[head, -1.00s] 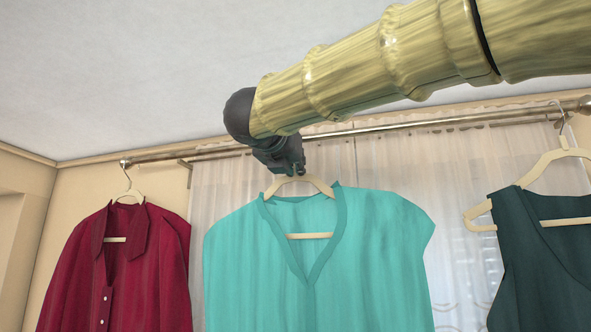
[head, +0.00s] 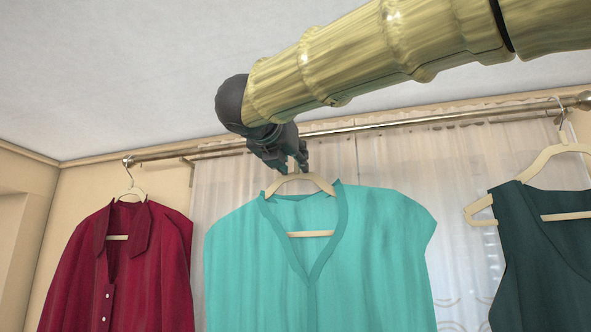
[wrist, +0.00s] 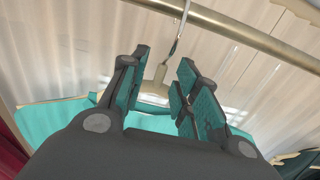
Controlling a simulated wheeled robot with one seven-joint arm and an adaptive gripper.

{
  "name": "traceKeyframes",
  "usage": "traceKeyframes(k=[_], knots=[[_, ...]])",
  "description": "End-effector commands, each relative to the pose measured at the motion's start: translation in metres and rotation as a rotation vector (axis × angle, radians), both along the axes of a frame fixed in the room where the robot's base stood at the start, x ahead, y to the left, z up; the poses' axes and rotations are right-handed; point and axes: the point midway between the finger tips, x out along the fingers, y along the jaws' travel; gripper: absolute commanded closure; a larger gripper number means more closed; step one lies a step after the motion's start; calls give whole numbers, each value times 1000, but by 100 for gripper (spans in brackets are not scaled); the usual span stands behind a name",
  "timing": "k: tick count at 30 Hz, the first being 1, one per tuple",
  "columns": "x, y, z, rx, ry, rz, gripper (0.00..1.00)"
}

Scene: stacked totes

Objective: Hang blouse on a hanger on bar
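The turquoise blouse (head: 380,235) hangs upright on a cream hanger (head: 318,181) in the middle of the head view. My gripper (head: 292,168) is at the hanger's neck, just below the bar (head: 400,122). In the wrist view my gripper (wrist: 158,88) is open, with a finger on each side of the hanger's neck (wrist: 155,78) and gaps between. The hanger's metal hook (wrist: 180,32) rises across the bar (wrist: 235,30) and leaves the picture at the top. My gripper hides the hook in the head view, so its top over the bar is not visible.
A red shirt (head: 150,255) hangs at the left end of the bar on its own hanger. A dark green sleeveless top (head: 535,260) hangs at the right. Sheer curtains (head: 400,165) are behind. Free bar shows on both sides of the blouse.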

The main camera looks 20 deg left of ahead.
Motion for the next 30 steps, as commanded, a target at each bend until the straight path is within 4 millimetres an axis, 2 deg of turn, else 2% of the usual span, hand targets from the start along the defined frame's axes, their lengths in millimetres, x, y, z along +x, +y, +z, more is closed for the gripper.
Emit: traceKeyframes(k=[1,9,15,21,30], knots=[[-7,-1,-4,3,-1,0,69],[-49,-1,-1,2,0,0,69],[-71,0,0,1,0,0,69],[-79,0,1,1,1,-1,69],[-79,-1,2,1,0,-3,69]])
